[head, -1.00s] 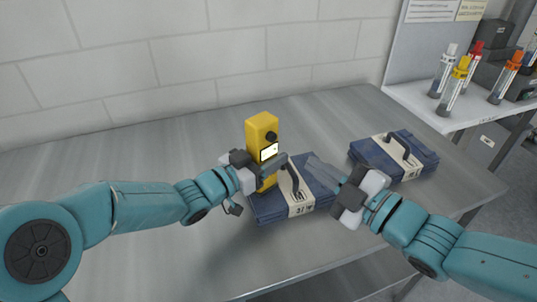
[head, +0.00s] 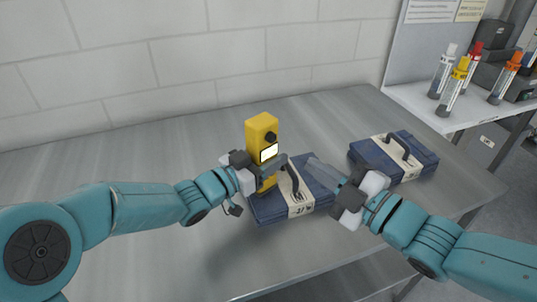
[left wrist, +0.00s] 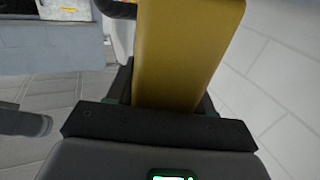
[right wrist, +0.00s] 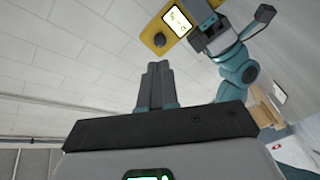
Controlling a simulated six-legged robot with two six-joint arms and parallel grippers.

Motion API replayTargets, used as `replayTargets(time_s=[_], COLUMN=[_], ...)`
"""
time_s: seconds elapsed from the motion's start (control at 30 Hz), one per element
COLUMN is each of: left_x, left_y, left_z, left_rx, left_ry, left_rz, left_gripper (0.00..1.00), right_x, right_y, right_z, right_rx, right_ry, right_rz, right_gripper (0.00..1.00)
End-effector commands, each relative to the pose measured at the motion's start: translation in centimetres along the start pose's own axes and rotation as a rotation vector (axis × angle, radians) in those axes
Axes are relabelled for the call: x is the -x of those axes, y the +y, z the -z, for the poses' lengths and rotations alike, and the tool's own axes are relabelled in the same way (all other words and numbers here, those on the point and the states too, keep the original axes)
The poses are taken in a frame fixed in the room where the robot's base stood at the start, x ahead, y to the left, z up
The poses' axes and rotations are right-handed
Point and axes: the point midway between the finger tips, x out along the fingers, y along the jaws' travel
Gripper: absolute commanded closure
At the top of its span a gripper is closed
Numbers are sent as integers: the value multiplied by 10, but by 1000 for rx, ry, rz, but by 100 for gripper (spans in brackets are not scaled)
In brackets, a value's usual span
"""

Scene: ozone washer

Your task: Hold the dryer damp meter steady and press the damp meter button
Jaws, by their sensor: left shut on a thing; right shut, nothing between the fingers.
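The yellow damp meter (head: 257,127) stands upright in the head view, with a lit white screen (head: 269,152) and a dark round knob (head: 271,137) above the screen. My left gripper (head: 268,170) is shut on the meter's lower body. The meter's yellow side (left wrist: 185,50) fills the middle of the left wrist view. My right gripper (head: 314,164) is shut and empty, to the right of the meter and apart from it. In the right wrist view its closed fingers (right wrist: 155,80) are below the meter (right wrist: 150,35) and its dark knob (right wrist: 160,40). I cannot tell which part is the button.
A second blue case (head: 425,160) lies farther right. A side shelf (head: 415,97) holds several capped tubes. The table's left side is clear.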

Motion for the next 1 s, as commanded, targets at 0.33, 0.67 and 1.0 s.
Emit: replayTargets(time_s=[0.33,0.67,1.0], left_x=[0,0,0], left_y=[0,0,0], left_z=[0,0,0], left_rx=[0,0,0], left_ry=[1,1,0], left_rz=[0,0,0], left_gripper=[89,89,89], right_x=[13,38,23], right_y=[60,72,1], right_z=[-11,-46,-12], right_rx=[-559,-1220,-1463], right_ry=[41,67,-20], right_rz=[-357,-871,-944], right_gripper=[100,100,100])
